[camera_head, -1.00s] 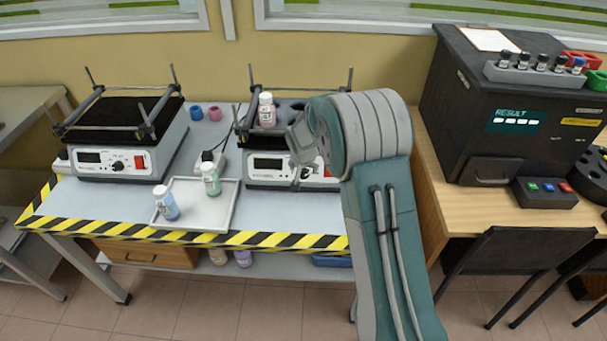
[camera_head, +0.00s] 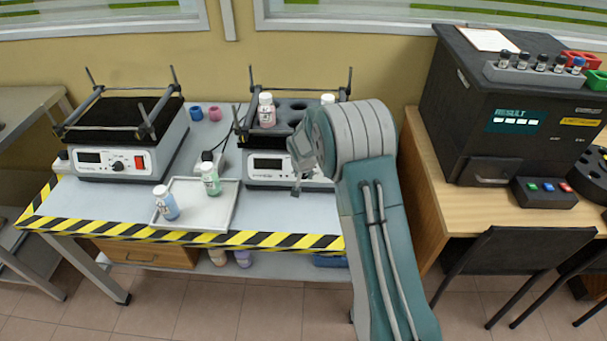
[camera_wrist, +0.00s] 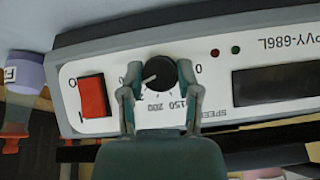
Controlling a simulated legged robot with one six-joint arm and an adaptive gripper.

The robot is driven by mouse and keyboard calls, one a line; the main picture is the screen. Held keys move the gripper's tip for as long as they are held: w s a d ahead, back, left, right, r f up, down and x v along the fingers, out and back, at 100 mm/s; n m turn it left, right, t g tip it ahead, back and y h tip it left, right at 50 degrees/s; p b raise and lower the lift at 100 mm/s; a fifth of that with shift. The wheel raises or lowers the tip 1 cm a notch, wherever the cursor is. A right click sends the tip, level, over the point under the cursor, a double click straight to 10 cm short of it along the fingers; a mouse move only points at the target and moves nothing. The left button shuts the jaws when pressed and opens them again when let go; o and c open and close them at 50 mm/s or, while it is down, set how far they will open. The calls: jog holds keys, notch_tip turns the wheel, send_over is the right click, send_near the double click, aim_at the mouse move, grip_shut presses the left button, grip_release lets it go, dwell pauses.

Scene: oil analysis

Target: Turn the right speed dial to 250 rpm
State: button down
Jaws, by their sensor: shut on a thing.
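The right shaker (camera_head: 255,183) stands on the table in the head view, and my arm covers the right part of its front panel. In the wrist view its black speed dial (camera_wrist: 158,73) sits between the two fingers of my gripper (camera_wrist: 157,78). The gripper is shut on the dial, one finger on each side. The dial's white pointer line points left and slightly down in that view, past the printed 200. The 150 mark also shows; other scale numbers are partly hidden by the fingers. In the head view my gripper (camera_head: 297,183) is at the panel.
A red switch (camera_wrist: 93,97) and a dark display (camera_wrist: 272,85) flank the dial. A white tray (camera_head: 222,215) holding two bottles lies left of the right shaker. The left shaker (camera_head: 150,155) stands farther left. A black analyser (camera_head: 470,120) stands at right.

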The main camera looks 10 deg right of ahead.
jog(key=shift+a+f+n+h, duration=0.1)
jog(key=shift+n+h, duration=0.9)
jog(key=shift+c, duration=1.5)
grip_release()
jog(key=shift+w, duration=0.1)
jog(key=v, duration=1.2)
jog(key=shift+w, duration=0.15)
jog(key=shift+a, duration=0.1)
